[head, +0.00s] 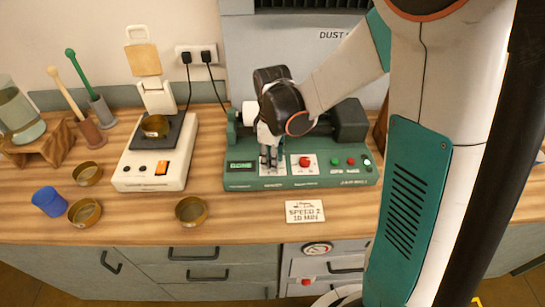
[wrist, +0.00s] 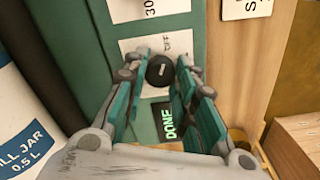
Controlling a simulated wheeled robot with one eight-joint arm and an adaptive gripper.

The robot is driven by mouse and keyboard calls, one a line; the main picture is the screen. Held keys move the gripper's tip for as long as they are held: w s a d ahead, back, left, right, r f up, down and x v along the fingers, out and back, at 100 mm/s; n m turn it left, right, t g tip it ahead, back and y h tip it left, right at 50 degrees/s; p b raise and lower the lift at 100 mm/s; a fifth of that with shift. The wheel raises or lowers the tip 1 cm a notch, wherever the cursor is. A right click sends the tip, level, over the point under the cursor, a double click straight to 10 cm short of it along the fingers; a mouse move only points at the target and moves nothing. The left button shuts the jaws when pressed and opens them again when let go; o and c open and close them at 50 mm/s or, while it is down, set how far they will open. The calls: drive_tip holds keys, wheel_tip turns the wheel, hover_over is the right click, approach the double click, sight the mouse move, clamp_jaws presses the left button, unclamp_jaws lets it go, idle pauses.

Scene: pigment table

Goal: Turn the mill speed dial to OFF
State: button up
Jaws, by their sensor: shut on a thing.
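The mill speed dial is a black round knob (wrist: 160,71) on a white label plate in the wrist view. Its short white mark shows, and the letters OFF are printed beside it, partly cut off by a finger. I cannot tell which setting the mark points to. My gripper (wrist: 168,74) has its teal fingers on both sides of the knob, shut on it. In the head view my gripper (head: 269,162) points down at the front panel of the green mill (head: 330,180) and hides the dial. A display (wrist: 167,121) near the dial reads DONE.
On the mill panel, a red button (head: 305,161) and several smaller buttons sit right of my gripper. A white scale (head: 150,180) stands to the left. A card reading SPEED 2 10 MIN (head: 305,211) lies in front. Brass dishes and a blue cup (head: 49,201) stand at the left.

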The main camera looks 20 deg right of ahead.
idle(0.4)
drive_tip(key=o, duration=1.1)
wheel_tip(320, 180, up, 12)
drive_tip(key=s+r+m+t, duration=0.1)
drive_tip(key=s+m+t, duration=0.1)
drive_tip(key=s, duration=0.3)
drive_tip(key=s+r+m+t, duration=0.1)
drive_tip(key=s+m+t, duration=0.1)
drive_tip(key=s+m, duration=0.2)
drive_tip(key=s+r+m+t, duration=0.2)
drive_tip(key=s+m+t, duration=0.1)
drive_tip(key=s, duration=0.3)
drive_tip(key=shift+m, duration=0.5)
